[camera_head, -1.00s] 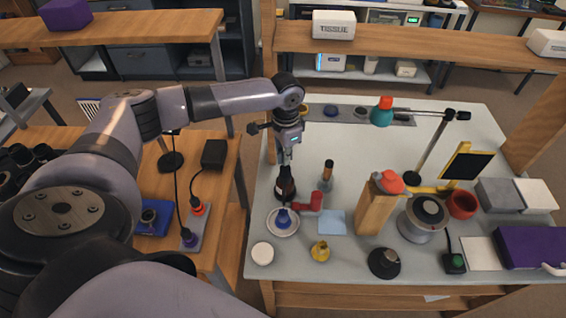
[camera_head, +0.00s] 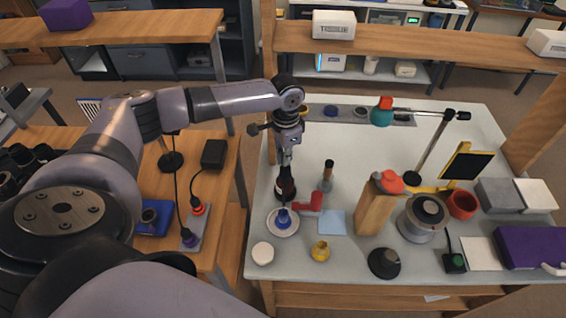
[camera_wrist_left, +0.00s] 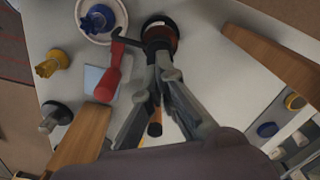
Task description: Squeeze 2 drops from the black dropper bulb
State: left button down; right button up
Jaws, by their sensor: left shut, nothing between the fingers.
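A dark brown bottle (camera_head: 286,188) with a black top stands on the grey table near its left edge. My left gripper (camera_head: 285,163) points down right over it, shut and with nothing held. In the left wrist view the bottle (camera_wrist_left: 158,32) lies just beyond the closed fingertips (camera_wrist_left: 163,62). The fingers cover part of it, and the black dropper bulb cannot be made out clearly. Whether the fingertips touch the bulb cannot be told. My right gripper is not in view.
A wooden block (camera_head: 372,208) stands farther right. The table's back middle is clear.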

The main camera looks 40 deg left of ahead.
aim_at(285, 168)
pick_arm(q)
jog(key=shift+f, duration=0.1)
dwell(0.3)
jog(key=shift+f+b, duration=0.35)
jog(key=shift+f, duration=1.1)
jog(key=shift+s, duration=0.1)
jog(key=shift+r+p, duration=1.5)
jog(key=shift+p, duration=0.2)
jog(key=shift+f, duration=0.1)
